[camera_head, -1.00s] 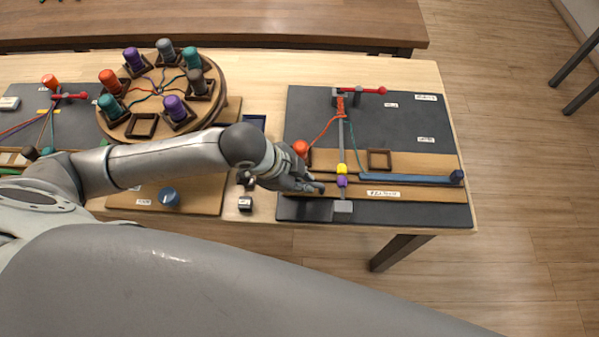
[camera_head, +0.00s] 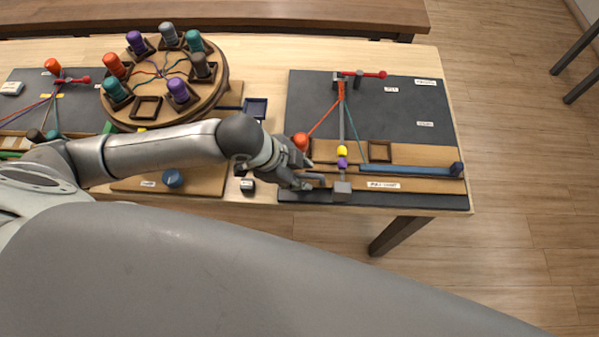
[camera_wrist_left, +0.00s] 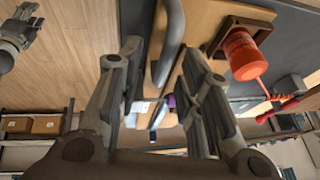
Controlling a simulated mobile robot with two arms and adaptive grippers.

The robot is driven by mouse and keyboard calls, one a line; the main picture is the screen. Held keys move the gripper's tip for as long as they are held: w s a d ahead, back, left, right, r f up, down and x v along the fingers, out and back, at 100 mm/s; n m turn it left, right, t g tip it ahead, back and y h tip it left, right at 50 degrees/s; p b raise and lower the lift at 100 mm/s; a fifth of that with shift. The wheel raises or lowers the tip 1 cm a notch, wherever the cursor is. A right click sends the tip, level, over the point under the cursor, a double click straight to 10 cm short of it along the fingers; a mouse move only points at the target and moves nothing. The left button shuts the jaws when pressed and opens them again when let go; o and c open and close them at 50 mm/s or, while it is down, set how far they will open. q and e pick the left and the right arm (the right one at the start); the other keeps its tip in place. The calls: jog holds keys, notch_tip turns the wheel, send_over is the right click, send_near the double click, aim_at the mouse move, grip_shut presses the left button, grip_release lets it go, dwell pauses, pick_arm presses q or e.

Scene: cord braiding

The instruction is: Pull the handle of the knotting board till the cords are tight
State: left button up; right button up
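My left gripper (camera_head: 300,180) is at the front left of the dark knotting board (camera_head: 400,105). In the left wrist view its two fingers (camera_wrist_left: 160,62) stand apart. The grey curved handle (camera_wrist_left: 170,42) lies between them, close to the right finger, with a gap to the left one. An orange-red cord (camera_head: 323,122) runs straight from the orange spool (camera_head: 300,141) to the red clamp (camera_head: 362,74). A yellow bead (camera_head: 342,150) and a purple bead (camera_head: 342,162) sit in the middle. A hand-like gripper (camera_wrist_left: 18,36), probably my right, shows at the wrist view's edge.
A round wooden stand (camera_head: 215,98) with several coloured spools is left of the board. A blue bar (camera_head: 410,170) lies along the board's right front.

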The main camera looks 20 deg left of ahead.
pick_arm(q)
jog(key=v, duration=0.6)
jog(key=shift+s+r, duration=0.2)
jog(key=shift+r, duration=0.1)
